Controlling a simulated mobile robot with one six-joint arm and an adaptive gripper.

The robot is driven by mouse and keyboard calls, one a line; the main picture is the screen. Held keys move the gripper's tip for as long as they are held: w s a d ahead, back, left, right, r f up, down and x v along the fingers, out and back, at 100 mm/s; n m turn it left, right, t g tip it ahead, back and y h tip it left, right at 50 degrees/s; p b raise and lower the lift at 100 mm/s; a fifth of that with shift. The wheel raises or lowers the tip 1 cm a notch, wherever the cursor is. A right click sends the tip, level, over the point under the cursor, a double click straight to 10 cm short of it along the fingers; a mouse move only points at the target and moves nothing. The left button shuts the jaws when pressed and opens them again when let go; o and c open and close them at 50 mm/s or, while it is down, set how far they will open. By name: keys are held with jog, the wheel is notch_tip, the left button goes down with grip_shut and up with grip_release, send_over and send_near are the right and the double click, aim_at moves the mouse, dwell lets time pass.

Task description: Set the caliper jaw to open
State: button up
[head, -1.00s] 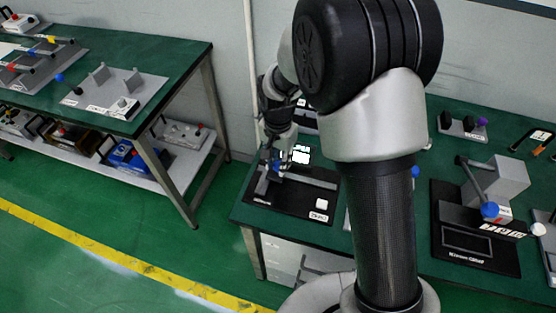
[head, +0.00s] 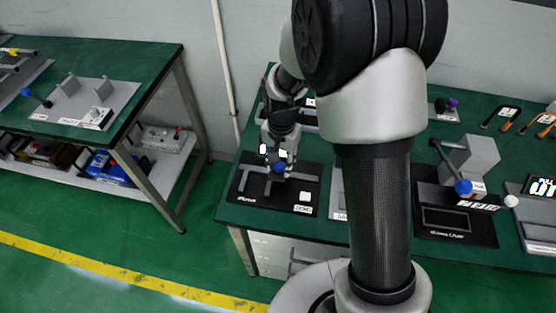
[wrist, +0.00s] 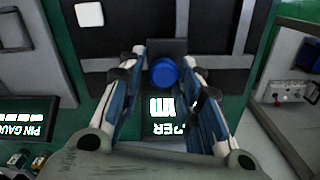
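The caliper (head: 301,177) is a set of grey bars on a black base plate at the near left of the right-hand table. Its round blue knob (wrist: 164,72) shows from above in the wrist view, and in the head view (head: 280,168) just under my gripper. My gripper (wrist: 164,62) points down with its two fingers apart, one on each side of the knob. Narrow gaps seem to show beside the knob; contact is not clear. The fingers and my wrist hide part of the caliper in the head view.
A white square block (wrist: 89,14) sits on the base plate's corner. A lit pin gauge label (wrist: 25,121) lies beside it. To the right in the head view stands a grey device with a blue-knobbed lever (head: 464,187). Another green table (head: 150,62) stands left across a floor gap.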

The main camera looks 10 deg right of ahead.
aim_at(281, 165)
jog(key=o, duration=0.3)
jog(key=shift+d, duration=0.1)
notch_tip(281, 165, up, 12)
dwell(0.6)
dwell(0.3)
jog(key=s+d+r+n+t, duration=0.1)
jog(key=s+r+n, duration=0.1)
jog(key=s, duration=0.5)
jog(key=s+d+r+n+t, duration=0.1)
jog(key=s+r+n+t, duration=0.1)
jog(key=s+r, duration=0.3)
jog(key=s+d+r+n+t, duration=0.1)
jog(key=s+r+n, duration=0.2)
jog(key=s, duration=0.6)
jog(key=shift+s+d+r+t, duration=0.3)
jog(key=shift+s+r, duration=0.05)
jog(key=shift+r, duration=0.1)
